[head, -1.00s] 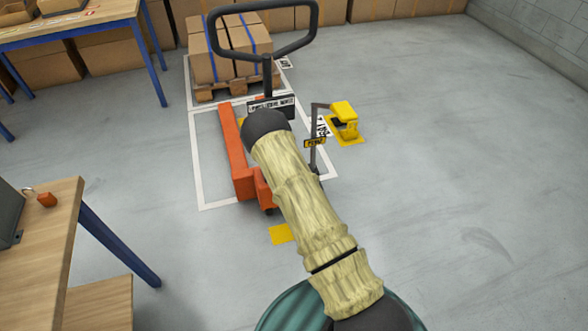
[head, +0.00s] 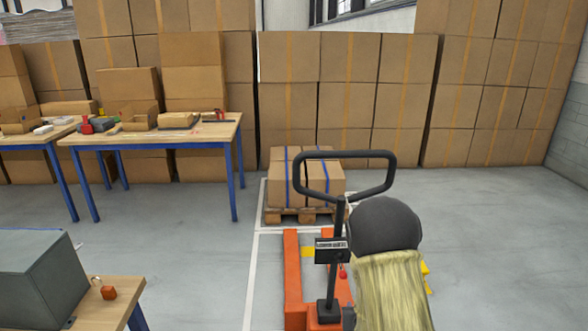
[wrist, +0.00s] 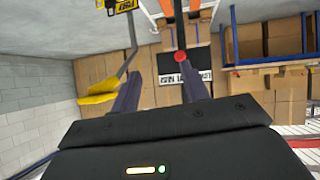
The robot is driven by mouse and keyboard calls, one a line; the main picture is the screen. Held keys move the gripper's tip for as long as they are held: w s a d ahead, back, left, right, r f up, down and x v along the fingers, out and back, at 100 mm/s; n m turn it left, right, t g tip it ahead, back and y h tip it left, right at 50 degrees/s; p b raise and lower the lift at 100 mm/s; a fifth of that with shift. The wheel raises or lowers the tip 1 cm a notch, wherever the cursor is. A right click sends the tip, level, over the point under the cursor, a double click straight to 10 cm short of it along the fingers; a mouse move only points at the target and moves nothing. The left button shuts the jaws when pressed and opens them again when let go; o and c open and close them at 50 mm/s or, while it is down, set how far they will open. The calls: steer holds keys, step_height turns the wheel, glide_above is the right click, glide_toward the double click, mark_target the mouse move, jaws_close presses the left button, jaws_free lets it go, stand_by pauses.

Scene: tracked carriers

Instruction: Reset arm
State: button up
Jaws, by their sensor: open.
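My arm, in a pale yellow-green sleeve with a dark rounded joint, rises at the lower right of the head view. It covers part of the pallet jack (head: 293,270). My gripper (wrist: 160,85) shows in the wrist view with its two dark fingers apart and nothing between them. In that view a red knob (wrist: 180,57) and a black sign with white lettering (wrist: 196,73) lie beyond the fingers. The gripper's fingers are not visible in the head view.
The orange pallet jack with its black loop handle (head: 387,183) stands close in front. A wooden pallet (head: 283,215) with strapped boxes is behind it. Workbenches (head: 190,137) stand at left, with a grey case (head: 45,275) and red padlock (head: 108,292) nearer. Floor at right (head: 490,230) is clear.

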steer(key=s+a+r+g+y, duration=0.15)
steer(key=s+r+g, duration=0.35)
steer(key=s, duration=0.6)
steer(key=s+a+r+g, duration=0.2)
steer(key=s+r+g, duration=0.2)
steer(key=s+r, duration=0.45)
steer(key=w+p+v, duration=0.1)
steer(key=p+v, duration=1.3)
steer(key=p, duration=0.2)
steer(key=shift+d+p, duration=0.3)
steer(key=shift+w, duration=0.1)
